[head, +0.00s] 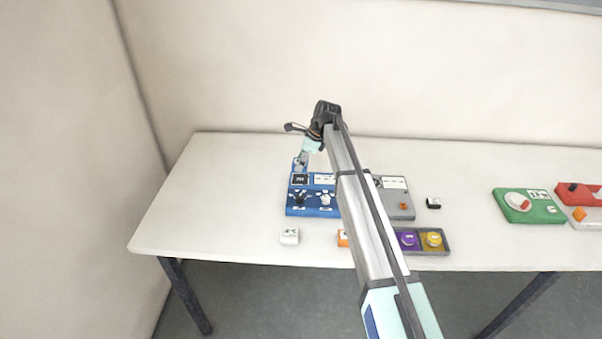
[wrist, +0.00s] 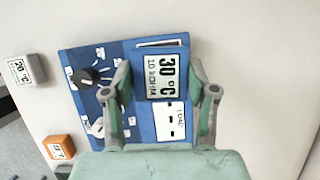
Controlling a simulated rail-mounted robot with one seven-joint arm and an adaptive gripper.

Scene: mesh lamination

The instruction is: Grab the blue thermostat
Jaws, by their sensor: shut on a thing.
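The blue thermostat (wrist: 163,76) has a pale display reading 30 °C, and in the wrist view it sits between my two fingers. My gripper (wrist: 160,88) is shut on its sides. Behind it lies a blue control panel (wrist: 88,55) with a black knob, a light knob and a white labelled plate. In the head view, my gripper (head: 300,160) points down at the far edge of the blue panel (head: 312,208). The thermostat is small there, and I cannot tell whether it is clear of the panel.
A white 20 °C block (head: 289,236) and an orange block (head: 343,239) lie in front. My arm partly hides a grey panel (head: 398,205) and a tray with purple and yellow pieces (head: 446,249). A green panel (head: 528,206) lies right. The table's left side is clear.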

